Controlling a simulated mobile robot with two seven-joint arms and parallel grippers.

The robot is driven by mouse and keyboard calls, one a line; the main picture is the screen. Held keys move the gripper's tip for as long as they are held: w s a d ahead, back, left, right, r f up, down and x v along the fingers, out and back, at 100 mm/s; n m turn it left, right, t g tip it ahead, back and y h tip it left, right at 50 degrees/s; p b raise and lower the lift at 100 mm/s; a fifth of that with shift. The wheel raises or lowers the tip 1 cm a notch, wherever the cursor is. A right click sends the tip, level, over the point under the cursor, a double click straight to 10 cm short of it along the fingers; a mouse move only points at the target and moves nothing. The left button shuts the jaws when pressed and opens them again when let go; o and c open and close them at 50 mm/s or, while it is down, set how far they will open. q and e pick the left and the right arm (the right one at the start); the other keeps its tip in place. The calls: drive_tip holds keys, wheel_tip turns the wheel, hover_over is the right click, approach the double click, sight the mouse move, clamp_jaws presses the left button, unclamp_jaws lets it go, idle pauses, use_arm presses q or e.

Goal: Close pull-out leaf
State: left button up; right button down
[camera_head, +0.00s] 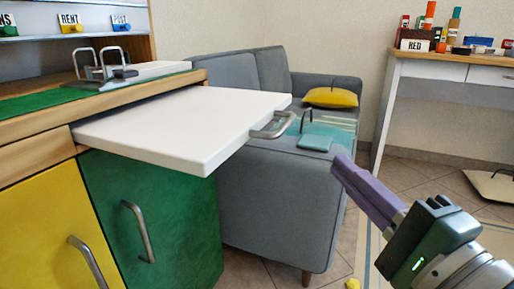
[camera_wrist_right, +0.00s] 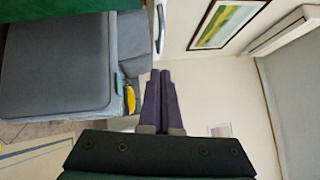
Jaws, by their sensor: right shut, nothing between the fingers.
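The white pull-out leaf (camera_head: 185,125) sticks far out of the wooden cabinet, above a green door. A grey metal handle (camera_head: 273,126) is on its outer end. My right gripper (camera_head: 340,163) is to the right of the leaf and its handle, apart from both. Its purple fingers are together and empty, and they also show together in the right wrist view (camera_wrist_right: 165,75). My left gripper is not in either view.
A grey sofa (camera_head: 285,205) with a yellow cushion (camera_head: 331,97) stands just behind and beside the leaf. The cabinet has yellow (camera_head: 50,225) and green (camera_head: 150,205) doors with handles. A desk (camera_head: 440,70) with items stands at the right. Floor between sofa and desk looks mostly open.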

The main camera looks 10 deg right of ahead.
drive_tip(key=w+a+r, duration=0.1)
drive_tip(key=w+a, duration=0.3)
drive_tip(key=w, duration=0.2)
drive_tip(key=shift+w, duration=0.25)
drive_tip(key=shift+r, duration=0.1)
